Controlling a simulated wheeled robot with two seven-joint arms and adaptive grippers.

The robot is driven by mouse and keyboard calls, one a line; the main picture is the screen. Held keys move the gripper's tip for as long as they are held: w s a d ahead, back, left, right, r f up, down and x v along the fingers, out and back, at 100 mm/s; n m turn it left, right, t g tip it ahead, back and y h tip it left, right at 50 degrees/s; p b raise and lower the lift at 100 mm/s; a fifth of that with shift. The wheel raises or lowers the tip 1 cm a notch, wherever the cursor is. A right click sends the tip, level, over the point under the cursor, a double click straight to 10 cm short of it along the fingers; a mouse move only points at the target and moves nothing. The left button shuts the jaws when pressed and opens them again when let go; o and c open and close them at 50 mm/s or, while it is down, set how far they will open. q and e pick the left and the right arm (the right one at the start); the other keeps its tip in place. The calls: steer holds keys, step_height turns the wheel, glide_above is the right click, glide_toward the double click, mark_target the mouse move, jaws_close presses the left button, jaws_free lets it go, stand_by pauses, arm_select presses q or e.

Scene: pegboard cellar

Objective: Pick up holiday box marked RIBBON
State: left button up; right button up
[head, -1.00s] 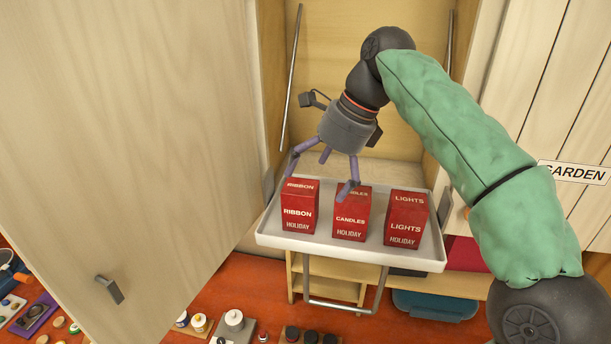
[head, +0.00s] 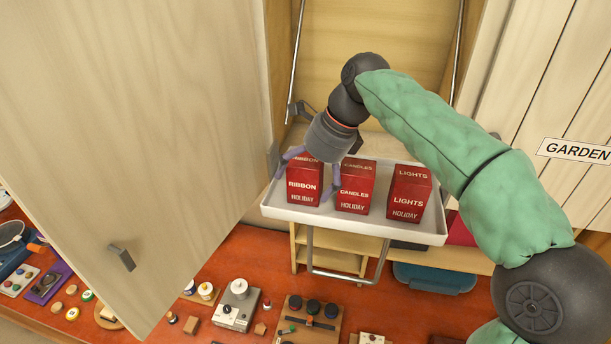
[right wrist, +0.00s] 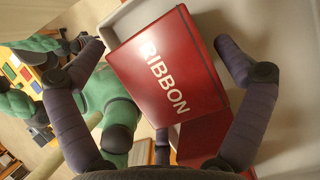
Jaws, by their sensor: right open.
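The red box marked RIBBON and HOLIDAY (head: 304,186) stands upright at the left end of a white tray (head: 400,232). My right gripper (head: 308,180) is open over this box, with one finger at its left side and one at its right. In the right wrist view the RIBBON box top (right wrist: 165,75) lies between the two spread fingers (right wrist: 160,62), with a gap on each side. Whether the fingers touch the box is not clear. My left gripper does not show.
The red CANDLES box (head: 356,188) stands just right of the RIBBON box, close to the right finger. The red LIGHTS box (head: 408,195) is farther right. An open cabinet door (head: 130,120) fills the left. A workbench with small items (head: 235,300) lies below.

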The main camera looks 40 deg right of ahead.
steer(key=shift+w+f, duration=0.4)
steer(key=shift+f, duration=0.25)
steer(key=shift+s+a, duration=0.1)
steer(key=shift+s, duration=0.05)
steer(key=shift+c, duration=1.1)
steer(key=c, duration=0.9)
